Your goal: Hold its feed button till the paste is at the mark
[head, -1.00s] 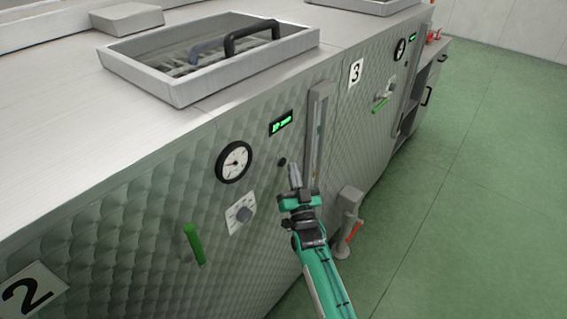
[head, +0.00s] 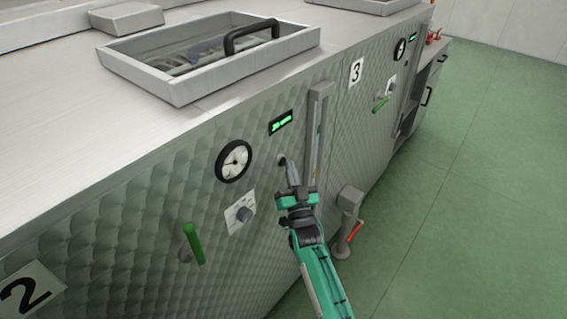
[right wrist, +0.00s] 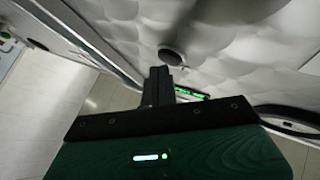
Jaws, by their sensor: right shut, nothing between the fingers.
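The feed button (head: 282,160) is a small dark round knob on the quilted steel front, below a green-lit display (head: 281,123). It also shows in the right wrist view (right wrist: 171,59). My right gripper (head: 291,172) is shut and empty, its fingertips close beside the button. In the right wrist view the fingertips (right wrist: 159,76) end just short of the button in the picture; I cannot tell whether they touch it. A tall narrow sight gauge (head: 318,130) stands right of the button. Its paste level and mark are too small to make out. My left gripper is not in view.
A round dial (head: 234,160), a grey knob on a white plate (head: 241,213) and a green lever (head: 193,243) sit left of the button. A spout with a red handle (head: 348,220) stands low right. An open-topped hatch (head: 175,88) is above. Green floor at right is clear.

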